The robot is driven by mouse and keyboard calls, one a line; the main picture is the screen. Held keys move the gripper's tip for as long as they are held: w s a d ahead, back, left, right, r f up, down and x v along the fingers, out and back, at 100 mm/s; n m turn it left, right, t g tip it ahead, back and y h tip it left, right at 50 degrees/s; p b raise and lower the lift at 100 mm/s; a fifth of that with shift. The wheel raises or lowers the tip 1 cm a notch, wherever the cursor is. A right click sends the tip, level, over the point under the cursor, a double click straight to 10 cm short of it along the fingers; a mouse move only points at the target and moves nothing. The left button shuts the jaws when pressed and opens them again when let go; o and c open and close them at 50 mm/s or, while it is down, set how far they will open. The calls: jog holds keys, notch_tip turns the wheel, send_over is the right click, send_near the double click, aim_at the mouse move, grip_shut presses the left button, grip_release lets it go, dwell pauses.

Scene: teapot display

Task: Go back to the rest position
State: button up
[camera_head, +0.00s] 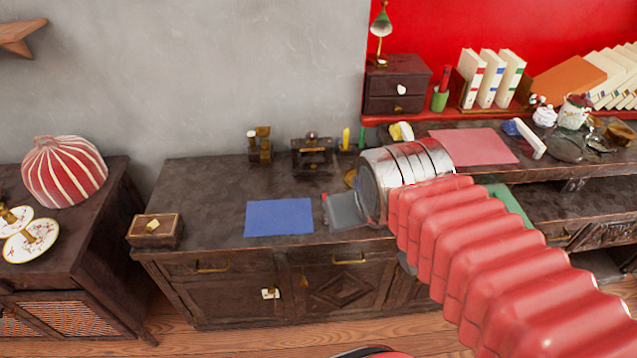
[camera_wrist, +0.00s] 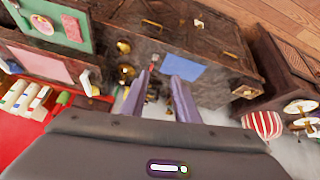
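My gripper (camera_wrist: 160,83) shows in the wrist view with its two grey-purple fingers apart and nothing held between them. Dark and brass items on the cabinet show beyond the gap. In the head view my red ribbed arm reaches in from the lower right, and its silver wrist is above the right part of the dark cabinet (camera_head: 205,185).
A pink mat (camera_head: 474,147) lies on the right counter, near a white block (camera_head: 531,139) and dishes. A green mat (camera_head: 511,206) is partly behind my arm. A small wooden box (camera_head: 155,231) stands at the cabinet's left end. A striped dome (camera_head: 64,172) and plates stand farther left.

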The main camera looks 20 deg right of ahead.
jog(key=shift+g+y, duration=0.3)
jog(key=shift+y, duration=0.2)
jog(key=s+a, duration=0.1)
jog(key=a, duration=0.1)
jog(key=s+a, duration=0.1)
jog(key=s, duration=0.1)
jog(key=shift+a+r, duration=0.2)
jog(key=shift+a, duration=0.2)
dwell(0.4)
